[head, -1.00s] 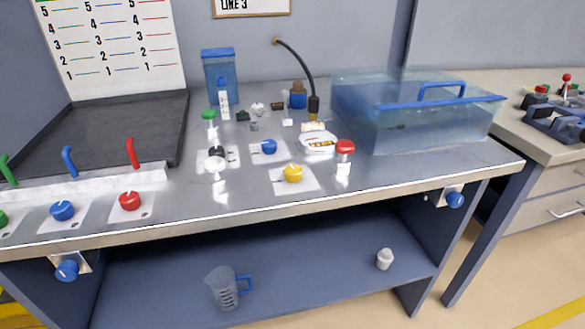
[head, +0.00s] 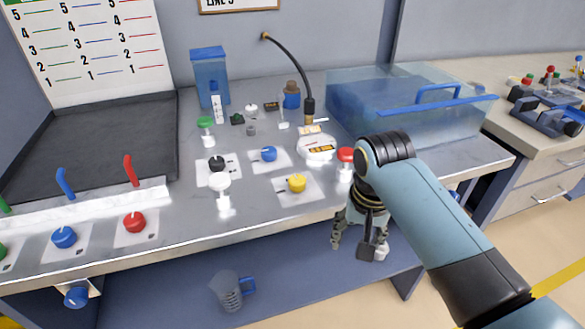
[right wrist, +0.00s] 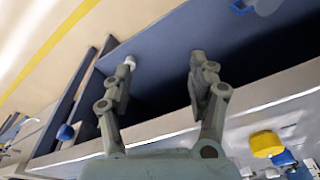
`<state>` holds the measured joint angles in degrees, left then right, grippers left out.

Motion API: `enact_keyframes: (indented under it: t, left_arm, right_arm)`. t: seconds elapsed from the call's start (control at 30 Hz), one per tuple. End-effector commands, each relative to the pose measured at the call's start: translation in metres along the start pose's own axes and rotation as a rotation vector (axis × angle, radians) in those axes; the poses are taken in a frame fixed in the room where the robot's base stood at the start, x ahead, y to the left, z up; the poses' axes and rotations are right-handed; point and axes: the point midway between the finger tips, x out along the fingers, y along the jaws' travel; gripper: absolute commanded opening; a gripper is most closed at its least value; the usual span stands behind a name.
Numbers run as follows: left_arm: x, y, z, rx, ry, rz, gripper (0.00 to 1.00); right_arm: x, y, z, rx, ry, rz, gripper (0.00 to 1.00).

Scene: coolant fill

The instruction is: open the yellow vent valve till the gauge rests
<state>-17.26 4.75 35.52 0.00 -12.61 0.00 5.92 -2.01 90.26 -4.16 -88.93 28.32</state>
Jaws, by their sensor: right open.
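The yellow vent valve (head: 297,183) is a round knob on a white plate near the front edge of the steel bench. It also shows at the right of the right wrist view (right wrist: 266,143). The gauge (head: 316,148) looks like the white round piece with a yellow and dark face behind the valve; I cannot read it. My right gripper (head: 360,247) is open and empty, pointing down in front of the bench edge, right of the valve and apart from it. In the right wrist view its fingers (right wrist: 160,62) are spread. My left gripper is not in view.
A red-topped knob (head: 346,155) stands just behind my right wrist. A blue knob (head: 268,153) and a white-topped post (head: 220,182) stand near the valve. A clear blue-handled tank (head: 400,105) fills the back right. A jug (head: 228,292) is on the lower shelf.

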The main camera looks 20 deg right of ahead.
Motion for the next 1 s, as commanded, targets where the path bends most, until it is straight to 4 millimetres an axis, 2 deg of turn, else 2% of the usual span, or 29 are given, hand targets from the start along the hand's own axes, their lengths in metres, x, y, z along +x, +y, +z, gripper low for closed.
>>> enact_keyframes:
  t: [0.03, 0.17, 0.23, 0.37, 0.7, 0.8, 0.9, 1.0]
  left_arm:
    - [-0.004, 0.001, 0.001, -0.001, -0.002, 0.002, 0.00]
    - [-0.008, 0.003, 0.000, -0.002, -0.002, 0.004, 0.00]
    - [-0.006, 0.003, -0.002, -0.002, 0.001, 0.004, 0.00]
    - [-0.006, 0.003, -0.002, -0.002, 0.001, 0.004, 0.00]
    - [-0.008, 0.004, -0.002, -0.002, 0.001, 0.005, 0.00]
    - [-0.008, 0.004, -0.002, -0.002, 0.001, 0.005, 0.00]
    - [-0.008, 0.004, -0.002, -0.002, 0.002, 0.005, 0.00]
    - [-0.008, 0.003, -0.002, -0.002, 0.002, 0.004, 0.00]
  right_arm:
    - [-0.021, -0.005, -0.007, 0.020, 0.005, -0.006, 0.59]
    - [-0.065, -0.014, -0.019, 0.075, 0.001, -0.010, 0.59]
    - [-0.064, -0.027, -0.028, 0.108, -0.016, -0.006, 0.59]
    - [-0.076, -0.051, -0.047, 0.175, -0.041, -0.003, 0.59]
    - [-0.132, -0.118, -0.092, 0.351, -0.105, 0.032, 0.59]
    - [-0.144, -0.129, -0.098, 0.382, -0.115, 0.044, 0.59]
    - [-0.143, -0.133, -0.099, 0.394, -0.120, 0.051, 0.59]
    - [-0.130, -0.132, -0.097, 0.394, -0.122, 0.053, 0.59]
